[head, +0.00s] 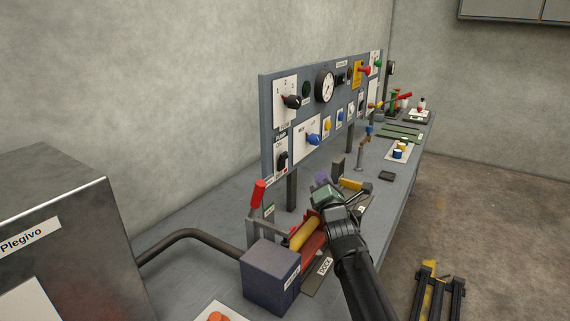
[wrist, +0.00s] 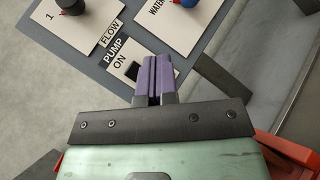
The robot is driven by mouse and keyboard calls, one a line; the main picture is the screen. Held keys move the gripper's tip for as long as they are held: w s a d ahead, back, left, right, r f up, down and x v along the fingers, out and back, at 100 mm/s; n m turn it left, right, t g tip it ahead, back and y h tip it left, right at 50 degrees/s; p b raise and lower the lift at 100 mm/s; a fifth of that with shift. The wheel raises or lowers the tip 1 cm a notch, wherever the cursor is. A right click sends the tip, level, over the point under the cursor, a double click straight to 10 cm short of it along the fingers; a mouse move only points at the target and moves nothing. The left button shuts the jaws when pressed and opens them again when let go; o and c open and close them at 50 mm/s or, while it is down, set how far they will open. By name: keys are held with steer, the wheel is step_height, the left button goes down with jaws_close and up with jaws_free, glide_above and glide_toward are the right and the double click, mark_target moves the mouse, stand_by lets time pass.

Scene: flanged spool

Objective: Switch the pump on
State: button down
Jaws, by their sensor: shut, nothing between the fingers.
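The pump switch (head: 282,161) is a black part on a white plate at the lower left of the grey panel, under a PUMP label. In the wrist view the plate's PUMP and ON lettering is readable, and part of the dark switch (wrist: 132,70) shows beside my fingers. The fingers hide the rest of the plate. I cannot tell the switch's position. My gripper (head: 321,178) is in front of the panel, right of the switch and slightly lower. Its purple fingers (wrist: 155,78) are shut together and empty, pointing towards the panel. I cannot tell whether they touch it.
Above the switch is a black FLOW knob (head: 291,101); a blue knob (head: 313,138) is to its right. A red-handled lever (head: 258,194) stands left of my gripper, near a dark box (head: 270,277) and a yellow roller (head: 304,234). Panel posts stand behind.

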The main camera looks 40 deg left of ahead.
mark_target(283, 161)
steer(key=shift+r, duration=0.1)
steer(key=s+a+r+p, duration=0.1)
steer(key=a+r+p, duration=0.1)
steer(key=a, duration=0.6)
steer(key=shift+s+r+p, duration=0.15)
steer(key=shift+r+p, duration=0.15)
steer(key=shift+p, duration=0.1)
steer(key=shift+a, duration=0.2)
stand_by(1.7)
steer(key=shift+a+r, duration=0.15)
steer(key=shift+a, duration=0.15)
steer(key=shift+s+a+r+p, duration=0.1)
steer(key=shift+a+p, duration=0.2)
steer(key=shift+a, duration=0.1)
stand_by(0.5)
steer(key=shift+d, duration=0.1)
steer(key=shift+d+f+b, duration=0.25)
steer(key=shift+d+b, duration=0.05)
steer(key=shift+d, duration=0.45)
